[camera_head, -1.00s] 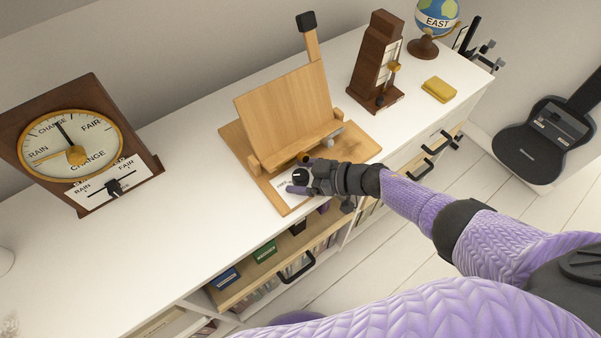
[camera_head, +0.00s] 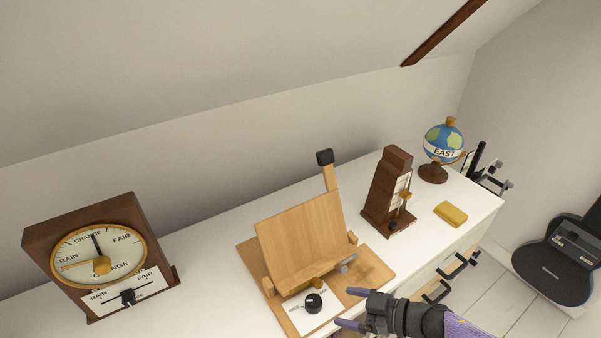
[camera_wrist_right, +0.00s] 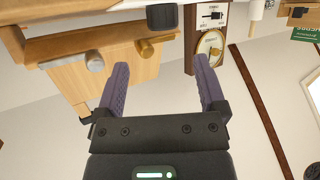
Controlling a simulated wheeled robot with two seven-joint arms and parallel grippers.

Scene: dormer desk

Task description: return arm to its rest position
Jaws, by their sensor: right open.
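My right gripper (camera_head: 350,308) is at the bottom of the head view, near the front edge of the desk, beside the wooden book stand (camera_head: 302,240). Its purple fingers are apart with nothing between them. The right wrist view shows the same open fingers (camera_wrist_right: 163,85), with the stand's wooden board (camera_wrist_right: 110,70) beyond and to the left. A black knob (camera_head: 313,303) on a white plate at the stand's front is just left of the gripper, apart from it. The left gripper does not show.
A barometer (camera_head: 72,236) stands at the left of the white desk (camera_head: 200,262). A metronome (camera_head: 384,198), a yellow block (camera_head: 450,213) and a globe (camera_head: 443,142) stand at the right. Drawer handles (camera_head: 437,291) stick out in front. A guitar case (camera_head: 553,270) is on the right.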

